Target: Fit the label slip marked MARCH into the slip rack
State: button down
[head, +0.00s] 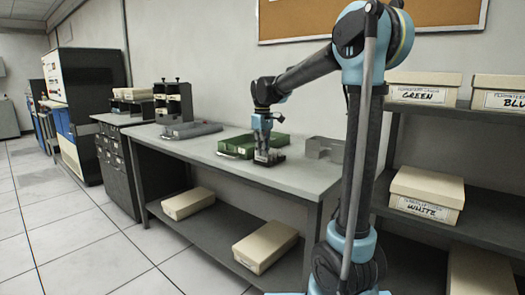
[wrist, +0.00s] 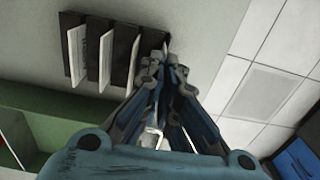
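The slip rack (wrist: 121,48) is a dark rack with upright dividers in the wrist view. Several pale slips (wrist: 106,60) stand in it; no marking on them is readable. It also shows small on the table in the head view (head: 269,157). My gripper (wrist: 165,66) is at the rack's right end, pointing down in the head view (head: 264,147). Its fingertips are close together, with a thin pale sliver of a label slip (wrist: 166,47) showing edge-on between them. The fingers hide most of this slip, and the word MARCH cannot be seen.
A green box (head: 238,147) lies just left of the gripper. A grey holder (head: 324,149) stands to the right, and a grey binder-like case (head: 191,130) lies farther left. The table (head: 200,150) is clear along its front.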

jog(key=shift+f, duration=0.2)
jog(key=c, duration=1.7)
grip_release()
jog(key=shift+r, duration=0.1)
notch_tip(320, 180, up, 12)
jog(key=shift+f, duration=0.1)
